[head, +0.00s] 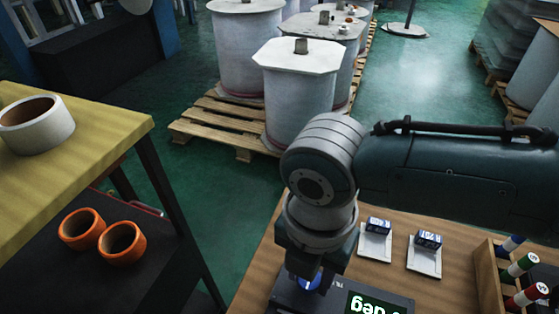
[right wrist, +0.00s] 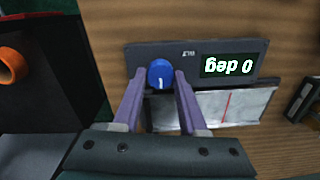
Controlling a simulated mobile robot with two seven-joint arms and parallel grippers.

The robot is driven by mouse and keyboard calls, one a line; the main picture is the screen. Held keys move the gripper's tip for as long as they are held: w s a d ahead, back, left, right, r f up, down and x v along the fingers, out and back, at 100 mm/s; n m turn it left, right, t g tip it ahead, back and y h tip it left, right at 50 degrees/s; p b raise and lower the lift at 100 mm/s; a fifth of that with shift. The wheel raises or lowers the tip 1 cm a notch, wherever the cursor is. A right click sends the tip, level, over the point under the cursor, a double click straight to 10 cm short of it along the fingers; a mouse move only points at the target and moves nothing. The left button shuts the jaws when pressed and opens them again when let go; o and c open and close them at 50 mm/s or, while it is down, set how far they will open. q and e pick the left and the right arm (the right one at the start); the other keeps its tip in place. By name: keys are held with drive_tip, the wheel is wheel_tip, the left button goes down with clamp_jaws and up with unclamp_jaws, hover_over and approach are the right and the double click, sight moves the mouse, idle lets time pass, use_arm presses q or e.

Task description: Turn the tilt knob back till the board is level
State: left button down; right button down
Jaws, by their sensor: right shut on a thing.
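The blue tilt knob (right wrist: 161,73) sits on a dark panel (right wrist: 137,55) and has a white mark pointing down in the right wrist view. My right gripper (right wrist: 160,75) is shut on the knob, a finger at each side. In the head view the knob (head: 311,282) shows partly below my right gripper (head: 307,280). The display (right wrist: 229,65) reads 0 deg, upside down in the right wrist view. A pale board (right wrist: 245,104) with a red line lies beside the panel, partly hidden by my finger; its tilt is hard to judge. My left gripper is out of view.
A yellow-topped table (head: 90,125) with a tape roll (head: 55,133) stands at left.

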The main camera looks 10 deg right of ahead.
idle(0.4)
drive_tip(key=shift+c, duration=2.2)
unclamp_jaws()
wheel_tip(320, 180, up, 10)
drive_tip(key=p, duration=0.2)
drive_tip(key=shift+p, duration=0.4)
drive_tip(key=shift+a, duration=0.15)
